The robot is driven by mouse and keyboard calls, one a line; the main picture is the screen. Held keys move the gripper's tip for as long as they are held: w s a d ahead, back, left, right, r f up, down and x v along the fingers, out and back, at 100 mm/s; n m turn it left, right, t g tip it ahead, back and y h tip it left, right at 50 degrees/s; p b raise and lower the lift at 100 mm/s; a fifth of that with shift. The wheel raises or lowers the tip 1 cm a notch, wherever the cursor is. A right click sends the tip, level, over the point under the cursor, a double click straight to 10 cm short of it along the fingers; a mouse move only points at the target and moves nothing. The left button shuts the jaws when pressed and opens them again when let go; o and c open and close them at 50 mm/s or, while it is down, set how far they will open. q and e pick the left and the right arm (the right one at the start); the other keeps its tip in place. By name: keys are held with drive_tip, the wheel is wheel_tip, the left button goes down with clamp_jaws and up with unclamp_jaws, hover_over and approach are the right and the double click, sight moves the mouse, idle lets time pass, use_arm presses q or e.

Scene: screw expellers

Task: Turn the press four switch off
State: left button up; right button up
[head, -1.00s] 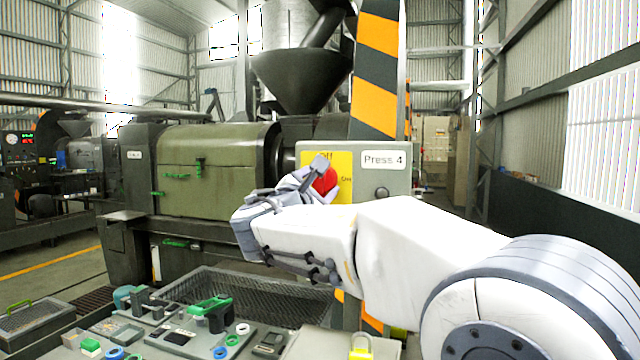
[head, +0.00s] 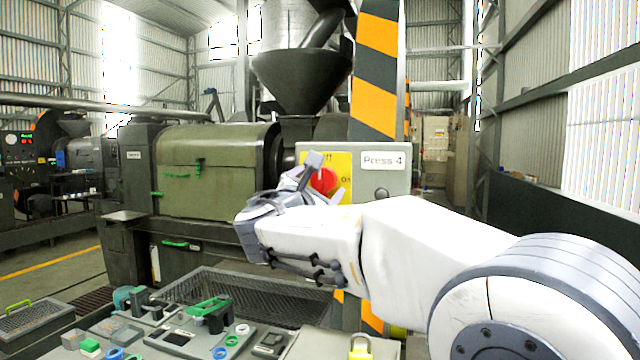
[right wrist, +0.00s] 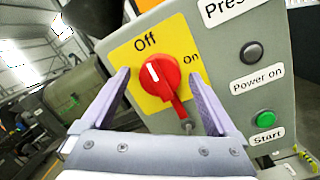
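The press four switch is a red rotary knob (right wrist: 160,82) on a yellow plate (right wrist: 128,59) marked Off at the top and On at the right. It also shows in the head view (head: 323,181), on the grey panel labelled Press 4. In the right wrist view its white mark points up and left, roughly towards Off. My right gripper (right wrist: 158,74) is open, with one finger on either side of the knob. I cannot tell whether the fingers touch it. In the head view the right gripper (head: 325,178) partly covers the plate. My left gripper is not in view.
A dark Power on button (right wrist: 251,53) and a green Start button (right wrist: 264,118) sit right of the knob. A striped post (head: 376,75) stands behind the panel. A bench with several small parts (head: 185,335) lies below, left of my right arm.

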drive_tip(key=shift+s+a+f, duration=0.15)
drive_tip(key=shift+s+a, duration=0.05)
drive_tip(key=shift+s, duration=0.25)
drive_tip(key=b+v, duration=0.2)
drive_tip(key=v, duration=0.7)
drive_tip(key=shift+s, duration=0.25)
drive_tip(key=s+d+f+m+g+y, duration=0.1)
drive_tip(key=s+d+f+m+g, duration=0.15)
drive_tip(key=f, duration=0.55)
drive_tip(key=s+d+f+m+g, duration=0.2)
drive_tip(key=s+d+f+g, duration=0.15)
drive_tip(key=f, duration=0.35)
drive_tip(key=s+d+f+m+g+y, duration=0.15)
drive_tip(key=f+g, duration=0.25)
drive_tip(key=f, duration=0.4)
drive_tip(key=s+f+m+g+y, duration=0.2)
drive_tip(key=s+f+m+g, duration=0.2)
drive_tip(key=s+f+m, duration=0.55)
drive_tip(key=s+f+m+g+y, duration=0.3)
drive_tip(key=s+f+g, duration=0.25)
drive_tip(key=s, duration=0.85)
wheel_tip(320, 180, up, 12)
drive_tip(key=p, duration=1.2)
drive_tip(key=shift+w+d+t, duration=0.15)
drive_tip(key=shift+w+t, duration=0.3)
drive_tip(key=shift+w, duration=0.05)
